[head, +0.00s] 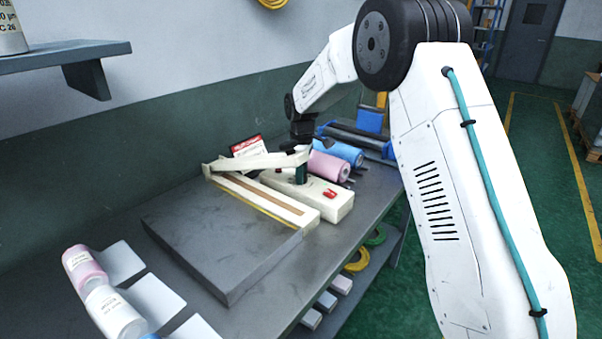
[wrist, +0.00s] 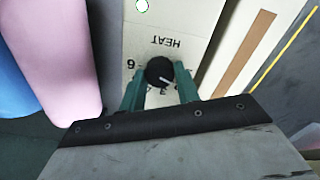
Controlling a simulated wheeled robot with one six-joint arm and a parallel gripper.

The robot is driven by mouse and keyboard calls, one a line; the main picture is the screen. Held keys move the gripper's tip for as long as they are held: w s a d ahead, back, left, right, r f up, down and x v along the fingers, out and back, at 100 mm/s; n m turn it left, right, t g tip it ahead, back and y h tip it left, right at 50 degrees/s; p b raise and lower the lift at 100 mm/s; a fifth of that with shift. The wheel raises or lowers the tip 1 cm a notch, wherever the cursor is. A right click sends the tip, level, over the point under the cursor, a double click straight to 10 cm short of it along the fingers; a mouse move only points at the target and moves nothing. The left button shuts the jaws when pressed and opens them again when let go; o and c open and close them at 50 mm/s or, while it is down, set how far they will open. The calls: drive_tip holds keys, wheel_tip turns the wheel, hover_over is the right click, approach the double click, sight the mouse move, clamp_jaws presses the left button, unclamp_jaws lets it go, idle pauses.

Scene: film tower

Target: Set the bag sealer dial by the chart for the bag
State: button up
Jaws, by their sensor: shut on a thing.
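The cream bag sealer (head: 335,205) lies on the grey bench, its long arm (head: 258,162) raised at an angle above its base. In the wrist view its panel (wrist: 150,20) reads HEAT upside down, above a black dial (wrist: 159,70) with a light pointer mark. A 6 shows left of the dial; other figures below it are partly hidden. My gripper (wrist: 160,92) has its green fingers on both sides of the dial, shut on it. In the head view my gripper (head: 301,174) is over the sealer. A red-headed card (head: 247,146) stands behind it; its text is unreadable.
Pink (head: 329,166) and blue (head: 340,150) rolls lie close to the sealer. A grey slab (head: 215,240) lies in front. More rolls (head: 84,268) and pale cards (head: 155,298) are at the front left. A labelled container (head: 10,30) stands on the wall shelf (head: 60,57).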

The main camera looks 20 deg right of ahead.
drive_tip(key=shift+m, duration=1.3)
drive_tip(key=o, duration=1)
drive_tip(key=shift+c, duration=0.2)
drive_tip(key=shift+s+r, duration=0.1)
drive_tip(key=shift+r, duration=3.8)
